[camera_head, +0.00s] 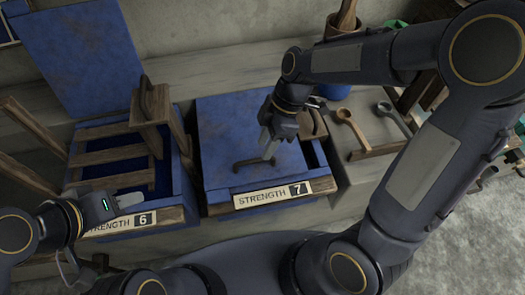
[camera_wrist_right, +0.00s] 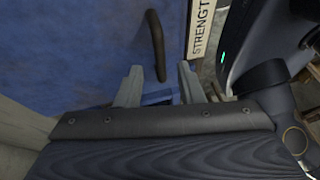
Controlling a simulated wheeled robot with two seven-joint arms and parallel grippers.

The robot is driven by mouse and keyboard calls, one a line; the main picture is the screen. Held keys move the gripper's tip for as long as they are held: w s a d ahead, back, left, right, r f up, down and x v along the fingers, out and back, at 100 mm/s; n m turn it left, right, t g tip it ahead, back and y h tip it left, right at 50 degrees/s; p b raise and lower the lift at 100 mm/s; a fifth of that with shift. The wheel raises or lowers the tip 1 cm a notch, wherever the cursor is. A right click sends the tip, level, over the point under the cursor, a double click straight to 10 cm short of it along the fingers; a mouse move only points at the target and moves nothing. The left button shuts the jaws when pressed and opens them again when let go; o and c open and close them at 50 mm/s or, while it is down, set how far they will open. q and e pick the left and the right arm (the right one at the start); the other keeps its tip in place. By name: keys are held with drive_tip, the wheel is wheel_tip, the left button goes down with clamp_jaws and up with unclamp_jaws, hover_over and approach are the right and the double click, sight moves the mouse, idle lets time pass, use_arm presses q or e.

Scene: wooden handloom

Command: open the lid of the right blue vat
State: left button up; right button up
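The right blue vat (camera_head: 222,209) carries the label STRENGTH 7. Its blue lid (camera_head: 225,130) lies flat over it, with a dark bar handle (camera_head: 252,162) near the front edge. My right gripper (camera_head: 270,150) is over the lid, close to the handle. In the right wrist view, its two grey fingers (camera_wrist_right: 160,75) are apart, and the near end of the handle (camera_wrist_right: 156,40) shows between their tips; I cannot tell whether they touch it. My left gripper (camera_head: 128,201) is at the left vat's front, by the STRENGTH 6 label; its finger gap is unclear.
The left blue vat (camera_head: 183,180) has its lid (camera_head: 75,50) standing up at the back and a wooden rack (camera_head: 115,155) in its opening. Wooden ladles (camera_head: 350,122) lie on the ledge to the right. A blue pot (camera_head: 335,91) stands behind.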

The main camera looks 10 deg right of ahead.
sight(259, 159)
drive_tip(key=shift+x, duration=1.7)
drive_tip(key=shift+c, duration=0.2)
clamp_jaws()
